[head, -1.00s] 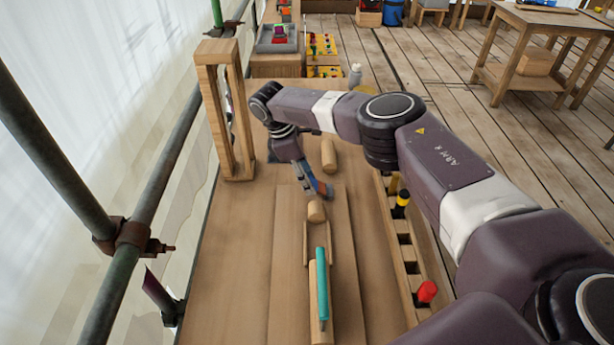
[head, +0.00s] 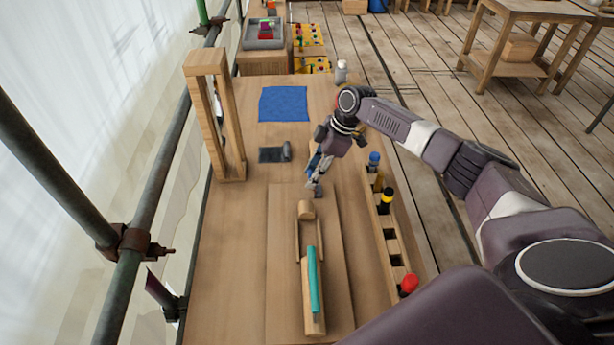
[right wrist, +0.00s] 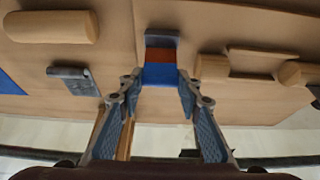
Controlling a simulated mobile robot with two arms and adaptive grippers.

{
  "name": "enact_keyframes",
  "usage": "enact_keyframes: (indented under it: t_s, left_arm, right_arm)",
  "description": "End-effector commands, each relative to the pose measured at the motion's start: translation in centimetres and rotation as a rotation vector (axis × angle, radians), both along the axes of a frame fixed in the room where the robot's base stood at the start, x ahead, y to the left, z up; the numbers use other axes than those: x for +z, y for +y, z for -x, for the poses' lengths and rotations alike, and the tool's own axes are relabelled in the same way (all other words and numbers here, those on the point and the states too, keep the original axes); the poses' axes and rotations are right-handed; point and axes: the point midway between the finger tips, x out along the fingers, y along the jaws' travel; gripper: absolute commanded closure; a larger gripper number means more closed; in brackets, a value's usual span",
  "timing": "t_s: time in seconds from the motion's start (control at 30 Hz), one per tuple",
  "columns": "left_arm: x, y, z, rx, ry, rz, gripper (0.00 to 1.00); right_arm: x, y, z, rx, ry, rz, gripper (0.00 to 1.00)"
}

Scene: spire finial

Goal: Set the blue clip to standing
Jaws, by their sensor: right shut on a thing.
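My right gripper (head: 318,168) hangs over the workbench, just beyond the wooden fixture in the middle. In the right wrist view my right gripper (right wrist: 160,84) is shut on a blue piece with an orange-brown band and a grey end, which looks to be the blue clip (right wrist: 161,72). Its grey end points away from the gripper. In the head view the clip is small and partly hidden by the fingers. I cannot tell whether its tip touches the bench. My left gripper is out of view.
A dark flat piece with a grey barrel (head: 285,151) lies left of the gripper, near a blue mat (head: 283,104). A tall wooden frame (head: 232,150) stands at left. A slotted rack (head: 388,225) runs along the right. A wooden fixture (head: 313,300) carries a teal strip.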

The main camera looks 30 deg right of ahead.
Motion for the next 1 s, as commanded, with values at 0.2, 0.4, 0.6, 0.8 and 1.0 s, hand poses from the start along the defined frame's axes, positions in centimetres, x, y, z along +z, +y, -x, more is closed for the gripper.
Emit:
enact_keyframes:
  t_s: [0.2, 0.4, 0.6, 0.8, 1.0]
  left_arm:
    - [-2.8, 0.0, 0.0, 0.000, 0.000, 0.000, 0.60]
    - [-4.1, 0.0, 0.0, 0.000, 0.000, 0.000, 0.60]
    - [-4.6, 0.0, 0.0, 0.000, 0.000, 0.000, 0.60]
    - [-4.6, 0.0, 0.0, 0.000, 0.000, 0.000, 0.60]
    - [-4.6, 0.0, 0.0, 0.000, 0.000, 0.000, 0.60]
  right_arm:
    - [-0.5, -1.0, 0.4, -0.003, -0.064, -0.127, 0.92]
    - [-0.3, -1.4, 0.5, -0.003, -0.100, -0.200, 0.92]
    - [0.0, -1.6, 0.6, -0.002, -0.115, -0.233, 0.92]
    - [0.1, -1.6, 0.6, -0.002, -0.119, -0.240, 0.92]
    - [0.1, -1.6, 0.6, -0.002, -0.118, -0.241, 0.92]
